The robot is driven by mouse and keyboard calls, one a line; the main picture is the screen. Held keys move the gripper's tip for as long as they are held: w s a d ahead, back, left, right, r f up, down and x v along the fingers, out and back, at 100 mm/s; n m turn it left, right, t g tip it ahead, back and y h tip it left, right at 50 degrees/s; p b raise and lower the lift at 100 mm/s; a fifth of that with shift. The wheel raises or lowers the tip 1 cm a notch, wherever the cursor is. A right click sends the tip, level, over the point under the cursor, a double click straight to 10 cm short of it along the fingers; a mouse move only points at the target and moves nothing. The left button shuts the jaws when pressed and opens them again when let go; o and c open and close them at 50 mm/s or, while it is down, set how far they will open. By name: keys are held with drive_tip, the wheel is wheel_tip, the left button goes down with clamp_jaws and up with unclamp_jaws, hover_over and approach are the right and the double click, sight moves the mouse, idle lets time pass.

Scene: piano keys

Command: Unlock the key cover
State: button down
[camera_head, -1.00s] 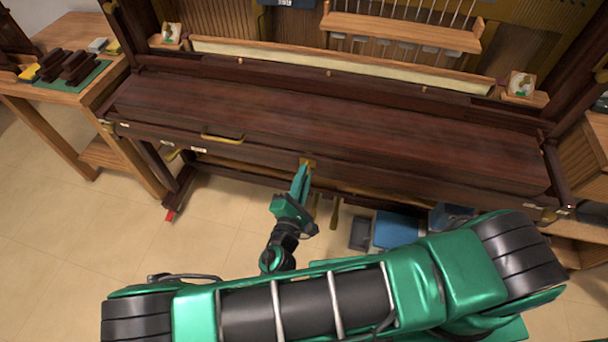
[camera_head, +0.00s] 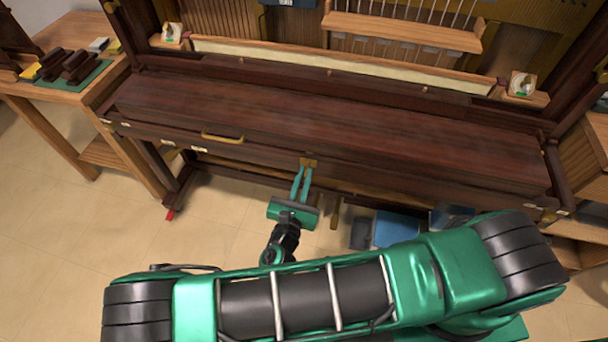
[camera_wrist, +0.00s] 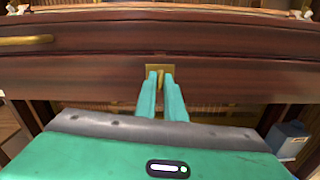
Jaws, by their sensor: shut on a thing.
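The dark wooden key cover (camera_head: 330,120) lies closed across the piano. A brass latch plate (camera_head: 308,162) sits on its front edge, near the middle; it also shows in the wrist view (camera_wrist: 153,69). My gripper (camera_head: 302,175) reaches up to the latch from the front. In the wrist view its two green fingers (camera_wrist: 161,80) close on the small upright brass turn piece of the latch. The fingers hide part of this piece.
A brass handle (camera_head: 222,138) is on the front left of the latch. A side table (camera_head: 70,100) with dark blocks stands at the left. Blue boxes (camera_head: 397,230) are on the floor below the piano, right of my gripper.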

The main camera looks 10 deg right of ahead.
drive_tip(key=shift+a+f+n, duration=0.1)
drive_tip(key=shift+f+n, duration=0.05)
drive_tip(key=shift+n, duration=0.45)
drive_tip(key=c, duration=1.9)
unclamp_jaws()
drive_tip(key=shift+o, duration=0.2)
drive_tip(key=v, duration=1)
drive_tip(key=shift+s, duration=0.35)
drive_tip(key=shift+a, duration=0.1)
